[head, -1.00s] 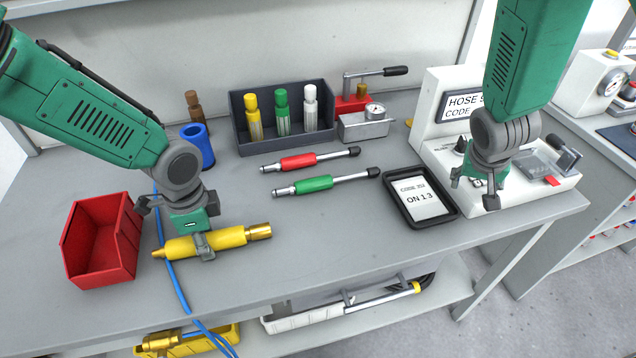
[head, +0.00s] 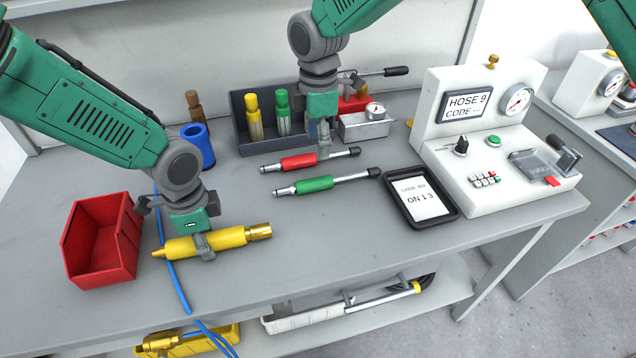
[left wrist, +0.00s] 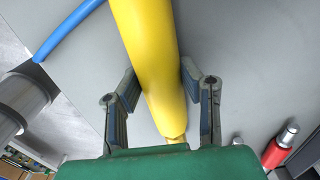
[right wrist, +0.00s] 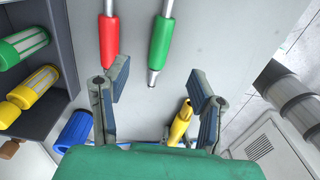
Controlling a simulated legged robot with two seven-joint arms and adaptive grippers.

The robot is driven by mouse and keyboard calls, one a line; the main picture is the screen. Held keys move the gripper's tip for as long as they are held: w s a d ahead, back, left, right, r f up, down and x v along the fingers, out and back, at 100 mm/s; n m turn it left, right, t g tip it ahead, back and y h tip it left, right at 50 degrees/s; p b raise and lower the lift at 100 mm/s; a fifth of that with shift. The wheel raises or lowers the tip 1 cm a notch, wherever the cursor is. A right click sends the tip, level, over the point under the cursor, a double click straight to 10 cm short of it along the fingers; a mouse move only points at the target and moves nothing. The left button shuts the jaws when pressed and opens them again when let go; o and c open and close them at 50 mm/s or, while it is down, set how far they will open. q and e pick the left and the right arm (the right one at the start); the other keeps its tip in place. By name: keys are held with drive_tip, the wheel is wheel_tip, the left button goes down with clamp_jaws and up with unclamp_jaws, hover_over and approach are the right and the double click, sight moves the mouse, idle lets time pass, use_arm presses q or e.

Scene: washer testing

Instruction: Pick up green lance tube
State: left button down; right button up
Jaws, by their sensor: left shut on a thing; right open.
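The green lance tube (head: 314,184) lies on the grey table, in front of a red lance tube (head: 299,162). Both have black end caps at their right ends. My right gripper (head: 324,148) is open and empty, above the lance tubes near the red one. In the right wrist view, the green lance tube (right wrist: 161,42) and the red one (right wrist: 109,40) lie beyond the open fingers (right wrist: 156,100). My left gripper (head: 203,248) is shut on a yellow tube (head: 228,238) with a brass end, at the table's front. The yellow tube (left wrist: 150,65) runs between the fingers in the left wrist view.
A red bin (head: 88,268) stands at the left.

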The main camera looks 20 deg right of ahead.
sight(318, 178)
wheel_tip(318, 178, down, 12)
drive_tip(key=shift+d+r, duration=0.1)
drive_tip(key=shift+r, duration=0.05)
idle(0.4)
drive_tip(key=shift+c, duration=0.3)
clamp_jaws()
